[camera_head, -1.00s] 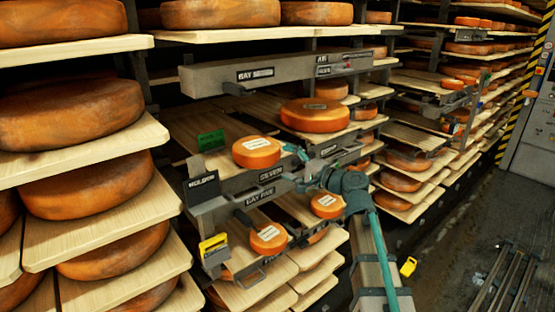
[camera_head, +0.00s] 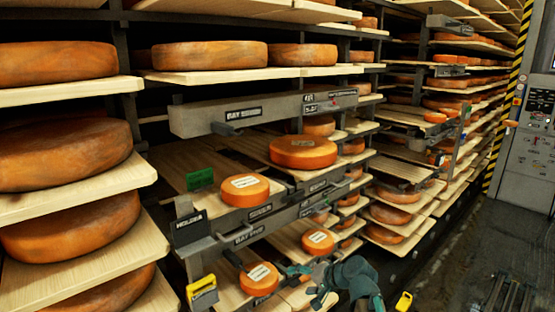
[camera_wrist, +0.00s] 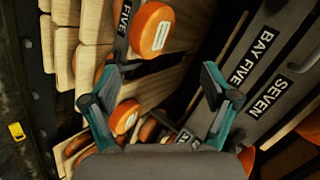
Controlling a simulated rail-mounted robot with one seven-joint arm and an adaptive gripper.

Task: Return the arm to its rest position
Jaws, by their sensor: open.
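My gripper (camera_head: 303,285) is at the bottom of the head view, in front of the lower shelf boards. Its two teal fingers stand wide apart in the wrist view (camera_wrist: 160,82), with nothing held between them. A small orange cheese wheel with a white label (camera_head: 258,279) lies on a board just left of the gripper. Another labelled wheel (camera_head: 317,241) lies above and behind it. A third labelled wheel (camera_head: 245,190) rests on the shelf above. My gripper appears apart from these wheels. Most of my arm is below the picture edge.
The aisle floor (camera_head: 445,250) at right looks mostly clear.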

